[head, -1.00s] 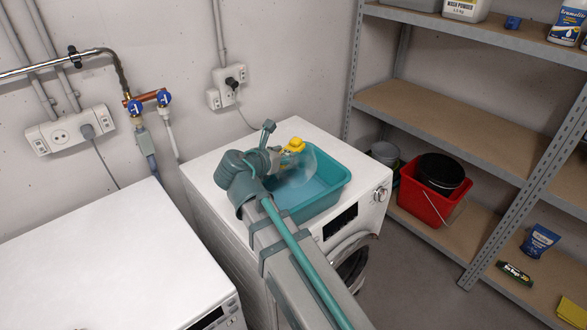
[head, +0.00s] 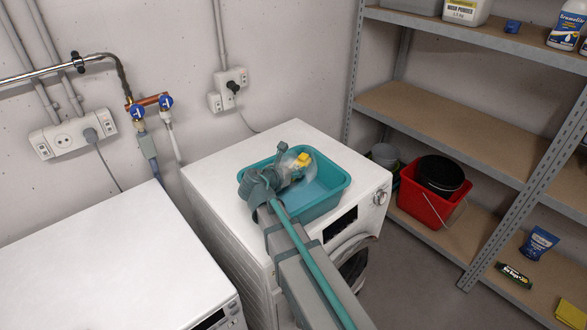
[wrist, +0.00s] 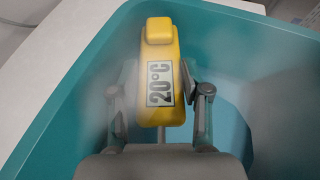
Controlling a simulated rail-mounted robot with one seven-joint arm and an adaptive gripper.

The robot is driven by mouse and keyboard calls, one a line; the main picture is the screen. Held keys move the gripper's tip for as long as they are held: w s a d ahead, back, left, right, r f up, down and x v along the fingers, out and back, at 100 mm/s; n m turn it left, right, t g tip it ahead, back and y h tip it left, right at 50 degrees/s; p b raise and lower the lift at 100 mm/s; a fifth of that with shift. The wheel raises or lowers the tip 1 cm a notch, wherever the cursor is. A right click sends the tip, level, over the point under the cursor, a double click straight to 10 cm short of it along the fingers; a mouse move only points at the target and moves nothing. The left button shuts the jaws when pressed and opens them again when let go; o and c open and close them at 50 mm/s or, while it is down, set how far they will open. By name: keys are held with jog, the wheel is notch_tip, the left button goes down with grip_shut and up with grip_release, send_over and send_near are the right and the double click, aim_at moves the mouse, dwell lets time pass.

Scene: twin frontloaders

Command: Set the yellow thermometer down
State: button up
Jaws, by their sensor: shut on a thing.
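The yellow thermometer (wrist: 160,75) carries a "20°C" label and lies between the fingers of my gripper (wrist: 160,100) in the wrist view. My gripper is shut on it. In the head view the thermometer's yellow end (head: 303,159) shows just past my gripper (head: 292,168), inside the outline of the teal basin (head: 322,207). The basin's walls surround the thermometer in the wrist view. Whether the thermometer touches the basin's floor I cannot tell. A hazy, see-through round shape covers the area around the gripper in the head view.
The basin stands on a white washing machine (head: 225,160). A second white machine (head: 110,265) is at the lower left. A metal shelf rack (head: 440,120) stands at the right, with a red bucket (head: 422,203) low on it. Pipes and sockets line the wall behind.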

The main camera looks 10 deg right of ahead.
jog(key=shift+f, duration=0.15)
jog(key=shift+f, duration=0.6)
jog(key=o, duration=1.2)
jog(key=shift+c, duration=0.2)
jog(key=shift+r, duration=0.5)
jog(key=b+v, duration=0.1)
jog(key=v, duration=1.1)
jog(key=shift+w+d+r, duration=0.1)
